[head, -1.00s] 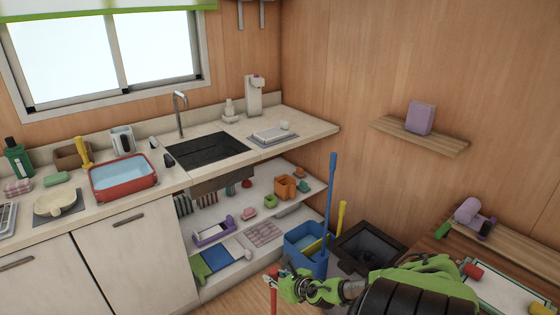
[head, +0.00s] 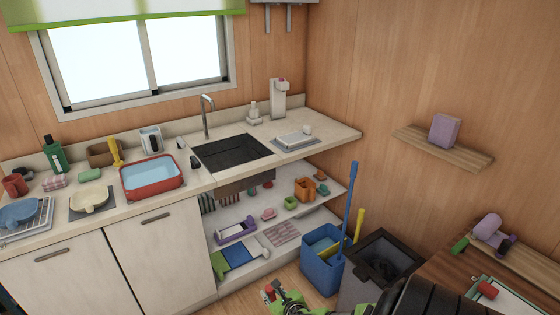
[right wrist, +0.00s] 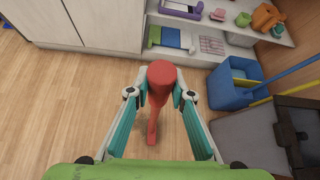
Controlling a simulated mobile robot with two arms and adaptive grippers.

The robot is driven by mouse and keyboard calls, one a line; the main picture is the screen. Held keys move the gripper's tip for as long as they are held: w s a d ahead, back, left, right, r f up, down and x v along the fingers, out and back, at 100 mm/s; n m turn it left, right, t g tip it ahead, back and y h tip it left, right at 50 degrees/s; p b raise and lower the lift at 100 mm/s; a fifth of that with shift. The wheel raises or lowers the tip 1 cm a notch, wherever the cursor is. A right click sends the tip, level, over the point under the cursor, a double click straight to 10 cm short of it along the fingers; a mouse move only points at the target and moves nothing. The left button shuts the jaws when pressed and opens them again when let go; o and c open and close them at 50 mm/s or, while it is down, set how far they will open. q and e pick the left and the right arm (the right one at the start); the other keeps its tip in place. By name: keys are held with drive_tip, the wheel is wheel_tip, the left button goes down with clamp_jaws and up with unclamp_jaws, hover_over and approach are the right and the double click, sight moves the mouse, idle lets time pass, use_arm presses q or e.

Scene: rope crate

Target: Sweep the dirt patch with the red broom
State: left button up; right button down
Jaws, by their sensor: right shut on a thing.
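My right gripper (right wrist: 160,95) is shut on a red handle, the red broom (right wrist: 161,74), in the right wrist view. The handle's top end points up toward that camera, and the shaft runs down toward the wooden floor. My left gripper is not in view.
A blue bucket (head: 322,262) with a blue and a yellow handle stands right of the open shelf, beside a dark bin (head: 385,262). White cabinets (head: 160,255) line the left. A wooden table (head: 440,275) is at the right. Bare floor (right wrist: 70,110) lies left of the broom.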

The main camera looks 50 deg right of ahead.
drive_tip(key=shift+w+a, duration=0.2)
drive_tip(key=shift+a, duration=0.2)
drive_tip(key=w+a+p, duration=0.1)
drive_tip(key=w+a, duration=0.3)
drive_tip(key=a, duration=0.8)
drive_tip(key=w+a+p, duration=0.1)
drive_tip(key=w+a, duration=0.3)
drive_tip(key=a, duration=0.8)
drive_tip(key=s+d, duration=0.2)
drive_tip(key=d, duration=0.6)
drive_tip(key=shift+s+d+r+m+y, duration=0.15)
drive_tip(key=shift+s+d+m+y, duration=0.15)
drive_tip(key=shift+s+d, duration=0.1)
idle(0.4)
